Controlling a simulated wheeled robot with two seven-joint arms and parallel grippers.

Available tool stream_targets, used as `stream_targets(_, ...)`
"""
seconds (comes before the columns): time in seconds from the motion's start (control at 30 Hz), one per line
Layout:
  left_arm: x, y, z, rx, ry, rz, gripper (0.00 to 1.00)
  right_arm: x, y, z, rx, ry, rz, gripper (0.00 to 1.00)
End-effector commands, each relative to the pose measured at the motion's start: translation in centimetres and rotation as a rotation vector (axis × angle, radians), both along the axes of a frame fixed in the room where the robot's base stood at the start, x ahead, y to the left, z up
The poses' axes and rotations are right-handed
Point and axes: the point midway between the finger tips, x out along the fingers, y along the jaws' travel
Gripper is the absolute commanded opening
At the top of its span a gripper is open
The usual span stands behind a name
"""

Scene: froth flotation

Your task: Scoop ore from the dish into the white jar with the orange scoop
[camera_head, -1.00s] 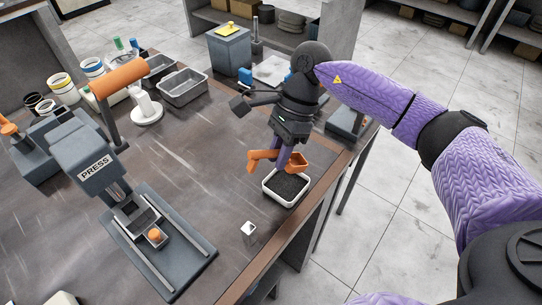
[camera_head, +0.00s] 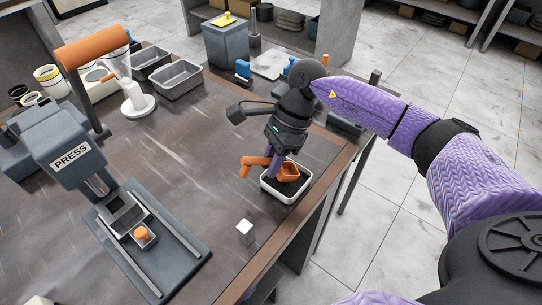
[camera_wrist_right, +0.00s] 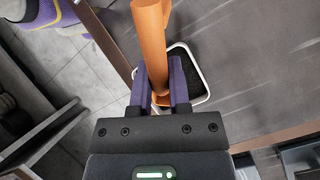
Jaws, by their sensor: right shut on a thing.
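The orange scoop (camera_head: 288,170) is in my right gripper (camera_head: 277,160), which is shut on it. In the right wrist view the gripper's purple fingers (camera_wrist_right: 160,85) clasp the orange handle (camera_wrist_right: 151,40). The scoop's bowl is low over the white dish (camera_head: 287,201) and overlaps the dark ore (camera_head: 291,189); I cannot tell how deep it sits or what it holds. The dish rim also shows in the right wrist view (camera_wrist_right: 207,80). A small white block-like thing (camera_head: 244,227) stands in front of the dish; I cannot tell whether it is the white jar. My left gripper is out of view.
The grey press (camera_head: 70,158) stands at the left, with an orange-topped piece (camera_head: 141,234) on its base. Grey trays (camera_head: 176,79) and a white funnel stand (camera_head: 137,103) are behind. The table's right edge is close to the dish. The middle of the table is clear.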

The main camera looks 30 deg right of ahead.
Motion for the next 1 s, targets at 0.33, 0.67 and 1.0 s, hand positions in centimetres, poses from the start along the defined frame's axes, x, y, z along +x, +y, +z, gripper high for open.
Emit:
stream_targets(0.33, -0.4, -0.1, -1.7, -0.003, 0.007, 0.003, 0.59, 0.0, 0.0, -1.9, 0.000, 0.000, 0.001, 0.00)
stream_targets(0.67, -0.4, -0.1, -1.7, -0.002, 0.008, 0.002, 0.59, 0.0, 0.0, -2.0, 0.000, 0.000, 0.001, 0.00)
stream_targets(1.0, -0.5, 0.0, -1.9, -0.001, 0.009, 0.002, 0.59, 0.0, 0.0, -2.1, 0.000, 0.000, 0.001, 0.00)
